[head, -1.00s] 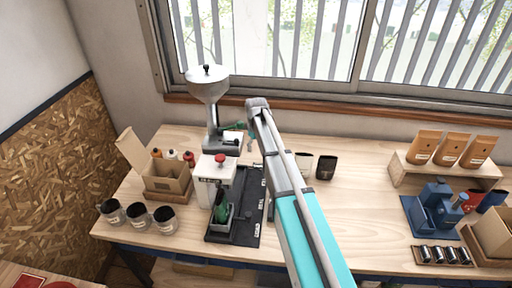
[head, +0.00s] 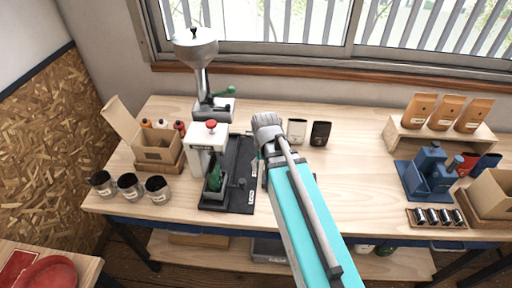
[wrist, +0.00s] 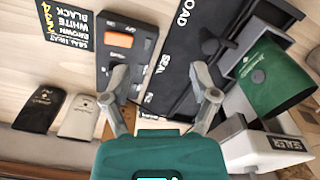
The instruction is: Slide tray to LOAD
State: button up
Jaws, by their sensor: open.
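The tray (head: 206,197) is a small dark grey holder with a green bag (head: 214,176) standing in it, on a black rail plate (head: 240,160) beside the white sealer (head: 207,141). The wrist view also shows the tray (wrist: 236,55), the green bag (wrist: 275,78) and the white sealer body (wrist: 250,150). A dark knob (wrist: 211,47) stands beside the tray. The rail plate carries a SEAL label (wrist: 165,77) and a partly cut-off LOAD label (wrist: 183,14). My gripper (wrist: 163,88) is open and empty above the plate's edge near SEAL. In the head view my arm hides it.
Two pouches, white (head: 297,131) and black (head: 320,133), stand behind my arm. The grinder (head: 196,70) stands behind the sealer.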

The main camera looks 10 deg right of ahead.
jog(key=s, duration=0.3)
jog(key=shift+s+f+m, duration=0.3)
